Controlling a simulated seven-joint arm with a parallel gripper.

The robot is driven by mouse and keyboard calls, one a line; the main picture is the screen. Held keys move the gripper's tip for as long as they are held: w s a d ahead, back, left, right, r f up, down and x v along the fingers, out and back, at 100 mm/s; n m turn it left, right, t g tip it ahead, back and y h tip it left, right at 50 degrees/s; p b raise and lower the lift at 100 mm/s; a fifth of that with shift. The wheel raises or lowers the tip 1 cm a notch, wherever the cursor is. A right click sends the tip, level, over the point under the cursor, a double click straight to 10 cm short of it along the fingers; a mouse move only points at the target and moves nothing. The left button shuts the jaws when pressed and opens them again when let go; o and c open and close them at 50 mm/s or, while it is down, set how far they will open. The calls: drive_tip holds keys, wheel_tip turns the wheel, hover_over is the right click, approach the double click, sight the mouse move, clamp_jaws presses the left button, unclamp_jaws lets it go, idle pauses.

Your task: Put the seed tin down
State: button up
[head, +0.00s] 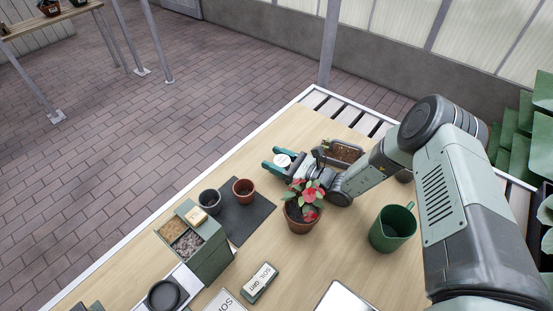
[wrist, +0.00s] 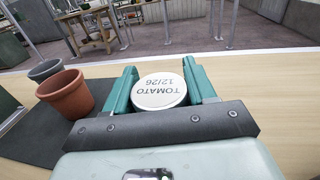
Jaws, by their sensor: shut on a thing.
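The seed tin (wrist: 160,91) is round with a pale lid marked "TOMATO 12/26", upside down in the wrist view. My gripper (wrist: 163,85) has one teal finger on each side of it and is shut on it. In the head view the tin (head: 282,160) shows as a small pale disc between the fingers of my gripper (head: 279,162), near the far edge of the wooden table (head: 160,262). The tin's underside is hidden, so I cannot tell whether it touches the table.
A dark mat (head: 243,222) holds a terracotta pot (head: 243,190) and a grey pot (head: 210,201). A red-flowered plant (head: 302,208) stands close to my arm. A soil tray (head: 343,152) is right of my gripper. A green jug (head: 392,228) stands further right. Bare table lies left of the tin.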

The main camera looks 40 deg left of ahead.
drive_tip(key=shift+f, duration=0.15)
drive_tip(key=o, duration=1)
drive_tip(key=shift+o, duration=0.2)
drive_tip(key=shift+r, duration=0.2)
drive_tip(key=d, duration=0.3)
drive_tip(key=w+d, duration=0.1)
drive_tip(key=d, duration=0.1)
drive_tip(key=shift+d+r, duration=0.15)
drive_tip(key=shift+r, duration=0.05)
wheel_tip(320, 180, up, 7)
drive_tip(key=shift+f, duration=0.15)
drive_tip(key=shift+s, duration=0.1)
